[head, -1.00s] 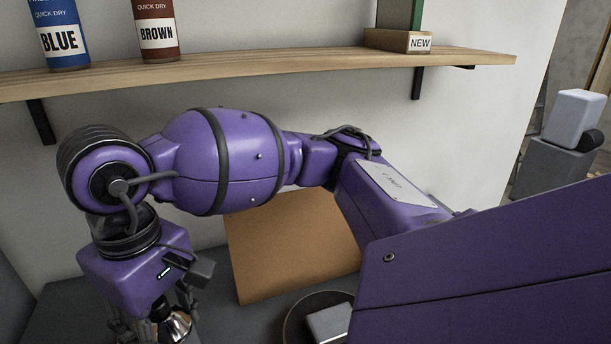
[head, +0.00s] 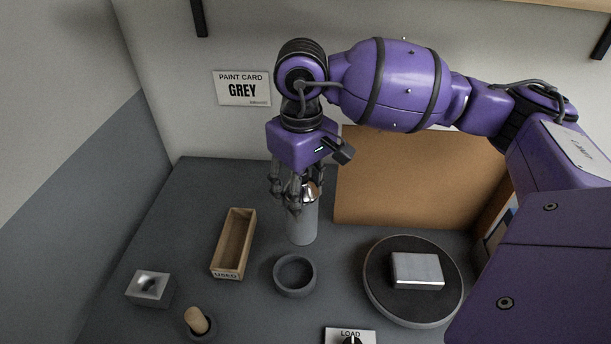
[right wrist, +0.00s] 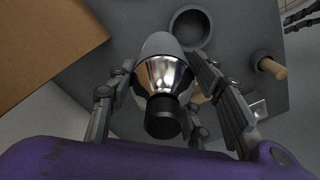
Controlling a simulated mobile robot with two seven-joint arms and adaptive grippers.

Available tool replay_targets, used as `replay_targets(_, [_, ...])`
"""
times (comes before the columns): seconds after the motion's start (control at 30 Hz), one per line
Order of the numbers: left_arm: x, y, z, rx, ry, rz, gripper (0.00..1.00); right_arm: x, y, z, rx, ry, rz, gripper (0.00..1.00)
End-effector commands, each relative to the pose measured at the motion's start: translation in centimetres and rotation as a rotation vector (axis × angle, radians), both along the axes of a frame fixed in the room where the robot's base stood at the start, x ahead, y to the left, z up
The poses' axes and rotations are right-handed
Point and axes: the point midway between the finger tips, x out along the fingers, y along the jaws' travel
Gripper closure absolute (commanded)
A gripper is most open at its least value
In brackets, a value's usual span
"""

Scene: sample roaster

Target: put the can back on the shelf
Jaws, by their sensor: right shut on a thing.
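The can (head: 303,224) is a grey spray can with a shiny silver shoulder and black cap, upright at the middle of the dark bench. My right gripper (head: 293,192) is shut around its upper part from above. In the right wrist view the can (right wrist: 163,75) sits between my right gripper's fingers (right wrist: 165,100); I cannot tell whether its base touches the bench. Only a sliver of the wooden shelf (head: 570,4) shows at the head view's top right. Dark fingers, seemingly my left gripper (right wrist: 302,18), show at the right wrist view's edge; their opening is unclear.
A wall card (head: 243,89) reads GREY. Around the can are a wooden tray marked USED (head: 217,268), a dark ring (head: 294,292), a round plate with a silver block (head: 418,270), and a brown board (head: 400,195) behind. A metal block (head: 150,288) is at front left.

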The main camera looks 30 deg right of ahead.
Motion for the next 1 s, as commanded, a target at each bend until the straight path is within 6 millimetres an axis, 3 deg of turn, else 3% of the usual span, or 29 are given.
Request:
replay_targets(0.2, [-0.3,0.1,-0.1,0.001,0.007,0.002,1.0,1.9,-1.2,-2.8,0.001,0.002,-0.002,1.0])
replay_targets(0.43, [-0.5,0.3,-0.2,0.002,0.011,0.006,1.0,2.7,-1.8,-4.1,0.001,0.002,-0.002,1.0])
replay_targets(0.63, [-0.3,0.3,0.2,0.001,0.006,0.006,1.0,2.8,-1.8,-6.9,0.0,0.002,-0.001,1.0])
replay_targets(1.0, [-0.5,0.3,0.0,0.001,0.01,0.006,1.0,2.8,-1.8,-7.6,0.0,0.003,0.0,1.0])
